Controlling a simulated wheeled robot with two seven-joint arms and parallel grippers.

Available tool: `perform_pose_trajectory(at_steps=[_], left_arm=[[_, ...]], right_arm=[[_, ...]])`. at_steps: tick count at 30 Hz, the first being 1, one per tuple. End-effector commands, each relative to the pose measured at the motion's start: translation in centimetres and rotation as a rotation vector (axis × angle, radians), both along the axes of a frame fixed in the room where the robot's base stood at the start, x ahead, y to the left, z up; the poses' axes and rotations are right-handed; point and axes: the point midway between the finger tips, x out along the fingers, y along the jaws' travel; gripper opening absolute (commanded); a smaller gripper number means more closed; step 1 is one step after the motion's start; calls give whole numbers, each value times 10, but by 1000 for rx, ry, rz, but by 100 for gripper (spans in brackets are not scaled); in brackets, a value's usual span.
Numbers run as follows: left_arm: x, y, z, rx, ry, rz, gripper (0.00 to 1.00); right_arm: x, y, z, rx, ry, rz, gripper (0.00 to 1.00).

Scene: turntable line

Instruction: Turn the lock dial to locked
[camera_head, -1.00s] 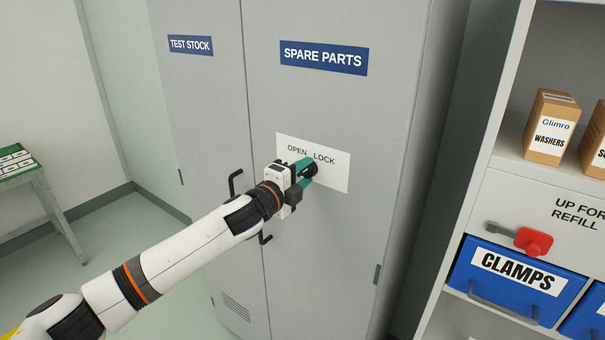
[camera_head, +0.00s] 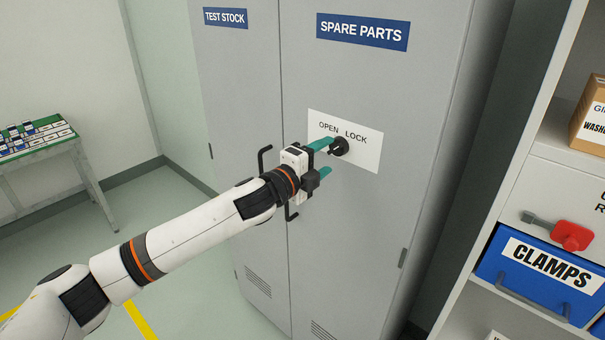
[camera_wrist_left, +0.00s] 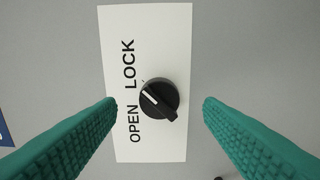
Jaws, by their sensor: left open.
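The lock dial (camera_head: 339,147) is a black round knob on a white plate (camera_head: 368,153) on the grey cabinet door, below the words OPEN and LOCK. In the left wrist view, the dial (camera_wrist_left: 160,99) has a ridge with a white mark, and the mark points toward the word LOCK. My left gripper (camera_head: 326,158) is open with teal fingers, just in front of the plate and a little left of the dial in the head view. In the wrist view its fingers stand apart on both sides of the dial, with clear gaps. My right gripper is out of view.
The cabinet (camera_head: 350,228) has black door handles (camera_head: 265,160) close to my left gripper. A shelf unit on the right holds a blue CLAMPS bin (camera_head: 540,275) and a red-handled item (camera_head: 571,236). A green-topped table (camera_head: 40,138) stands at far left.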

Motion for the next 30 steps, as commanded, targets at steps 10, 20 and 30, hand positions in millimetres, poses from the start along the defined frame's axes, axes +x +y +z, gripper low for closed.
perform_pose_trajectory(at_steps=[10,20,30], left_arm=[[-51,38,-3,1,1,0,62],[-64,46,0,1,1,0,62],[-48,55,-29,-51,74,43,62]], right_arm=[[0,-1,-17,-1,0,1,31],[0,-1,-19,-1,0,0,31],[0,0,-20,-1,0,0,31]])
